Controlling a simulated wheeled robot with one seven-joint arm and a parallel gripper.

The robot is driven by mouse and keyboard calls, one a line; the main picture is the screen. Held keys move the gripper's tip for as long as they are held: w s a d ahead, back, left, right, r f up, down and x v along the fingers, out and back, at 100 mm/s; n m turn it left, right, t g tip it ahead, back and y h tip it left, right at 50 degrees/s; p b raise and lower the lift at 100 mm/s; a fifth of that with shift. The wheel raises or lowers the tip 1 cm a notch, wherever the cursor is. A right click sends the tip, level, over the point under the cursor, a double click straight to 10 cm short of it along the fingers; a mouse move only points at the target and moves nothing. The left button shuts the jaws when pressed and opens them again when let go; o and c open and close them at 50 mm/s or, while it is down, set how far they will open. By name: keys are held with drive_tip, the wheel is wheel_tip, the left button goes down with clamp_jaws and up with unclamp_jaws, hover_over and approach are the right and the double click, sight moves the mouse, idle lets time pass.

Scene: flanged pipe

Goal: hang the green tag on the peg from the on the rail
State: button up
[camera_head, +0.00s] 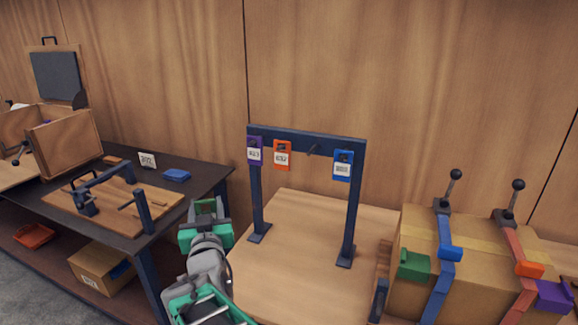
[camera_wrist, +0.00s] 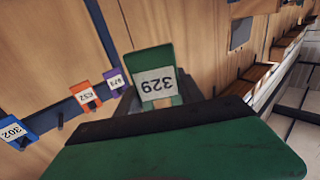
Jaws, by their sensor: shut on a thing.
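The green tag (camera_wrist: 152,58) has a white label reading 329, upside down in the wrist view. My gripper (camera_head: 206,222) is shut on it, left of the rail stand in the head view. The dark blue rail (camera_head: 310,138) stands on two posts. A purple tag (camera_head: 254,157), an orange tag (camera_head: 282,160) and a blue tag (camera_head: 342,171) hang on it. A bare peg (camera_head: 313,150) sticks out between the orange and blue tags. The same three tags show at the left of the wrist view. The held tag is apart from the rail.
The rail stand is on a light wooden table (camera_head: 281,272). A strapped box (camera_head: 412,236) with clamps stands at the right. A dark table (camera_head: 204,169) at the left holds a wooden fixture board (camera_head: 100,214) and a blue block (camera_head: 177,175). A wood-panel wall is behind.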

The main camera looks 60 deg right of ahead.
drive_tip(key=s+d+r+m+g+h, duration=0.3)
drive_tip(key=s+d+r+g, duration=0.1)
drive_tip(key=s+d, duration=0.4)
drive_tip(key=m+g+h, duration=0.2)
drive_tip(key=m+g, duration=0.2)
drive_tip(key=g, duration=0.2)
approach(313, 151)
drive_tip(key=shift+w+d+f+p, duration=0.1)
drive_tip(key=shift+w+d+p, duration=0.3)
drive_tip(key=shift+d+p, duration=1.1)
drive_tip(key=shift+w+d+p, duration=0.35)
drive_tip(key=shift+d+p, duration=0.35)
drive_tip(key=shift+d, duration=1.5)
drive_tip(key=shift+w+d+f+p, duration=0.1)
drive_tip(key=shift+w+d+p, duration=0.3)
drive_tip(key=shift+d+p, duration=1.1)
drive_tip(key=shift+d+f+b, duration=0.2)
drive_tip(key=shift+d+b, duration=0.4)
drive_tip(key=shift+b, duration=0.1)
drive_tip(key=shift+r, duration=0.15)
